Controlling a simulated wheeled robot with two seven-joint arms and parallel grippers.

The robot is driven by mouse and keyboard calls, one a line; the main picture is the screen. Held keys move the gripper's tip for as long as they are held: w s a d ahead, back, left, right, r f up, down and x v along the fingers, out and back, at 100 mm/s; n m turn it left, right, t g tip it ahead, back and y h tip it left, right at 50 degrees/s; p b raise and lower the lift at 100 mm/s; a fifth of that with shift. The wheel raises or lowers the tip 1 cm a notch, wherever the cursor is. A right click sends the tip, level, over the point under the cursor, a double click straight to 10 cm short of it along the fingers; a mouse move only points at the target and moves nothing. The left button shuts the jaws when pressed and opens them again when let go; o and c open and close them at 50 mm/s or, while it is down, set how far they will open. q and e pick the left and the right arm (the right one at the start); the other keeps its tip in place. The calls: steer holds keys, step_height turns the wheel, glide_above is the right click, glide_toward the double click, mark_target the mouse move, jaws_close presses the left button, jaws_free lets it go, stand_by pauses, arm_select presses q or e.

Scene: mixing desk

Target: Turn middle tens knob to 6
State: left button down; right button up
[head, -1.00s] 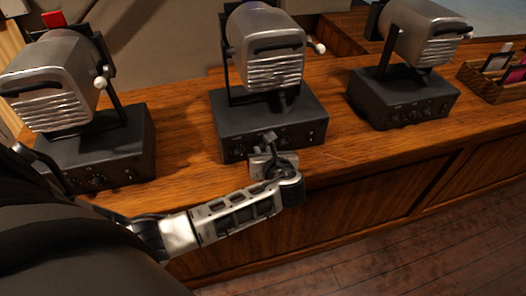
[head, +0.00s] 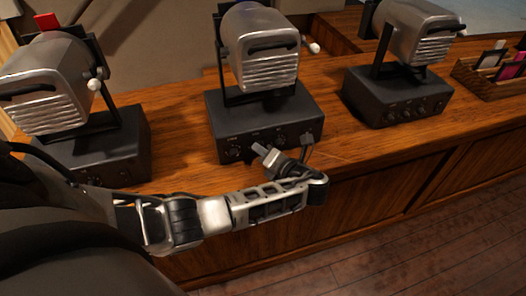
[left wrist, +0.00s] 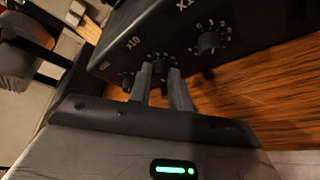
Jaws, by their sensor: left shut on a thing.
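The middle control box (head: 222,135) is a dark box with a row of knobs on its front, under the middle silver unit (head: 265,45). In the left wrist view its tens knob (left wrist: 161,62), by the "X10" mark, sits between the fingers of my left gripper (left wrist: 160,72). The left gripper is shut on this knob; in the head view it (head: 282,147) is tilted at the box's front. The ones knob (left wrist: 209,42) is clear of the fingers. The tens knob's pointer and numbers are too small and partly covered to read. My right gripper is not in view.
A similar box (head: 105,150) stands at left and another (head: 398,95) at right, each under a silver unit. A wooden organizer (head: 488,80) is at far right. The desk front edge (head: 400,140) between boxes is clear. Another knob (left wrist: 127,81) sits close beside the left finger.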

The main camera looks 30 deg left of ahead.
arm_select(q)
steer(key=shift+f+m, duration=0.15)
steer(key=shift+m, duration=0.15)
steer(key=shift+s, duration=0.1)
steer(key=c, duration=1.3)
jaws_free()
steer(key=v, duration=1.6)
